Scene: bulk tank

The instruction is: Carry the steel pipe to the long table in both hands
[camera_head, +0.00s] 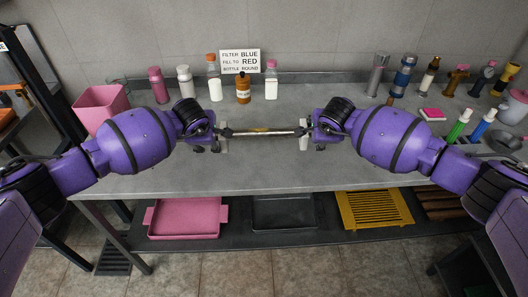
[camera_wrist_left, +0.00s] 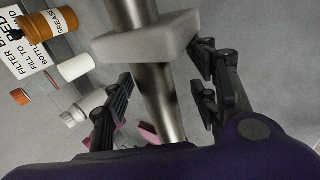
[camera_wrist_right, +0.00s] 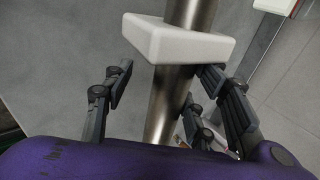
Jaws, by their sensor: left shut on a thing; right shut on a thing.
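The steel pipe (camera_head: 264,132) runs level from left to right between my two grippers, over the grey long table (camera_head: 160,180). A pale block shows around the pipe near each hand, one in the left wrist view (camera_wrist_left: 147,40) and one in the right wrist view (camera_wrist_right: 178,42). My left gripper (camera_head: 219,134) is shut on the left part of the pipe. My right gripper (camera_head: 307,133) is shut on the right part. The fingers hide both pipe ends in the head view. I cannot tell whether the pipe or blocks touch the tabletop.
Several bottles, such as an orange one (camera_head: 243,88), stand at the back beside a sign (camera_head: 240,61). A pink bin (camera_head: 100,106) is at left. A pink tray (camera_head: 187,218) and yellow grate (camera_head: 374,210) sit below.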

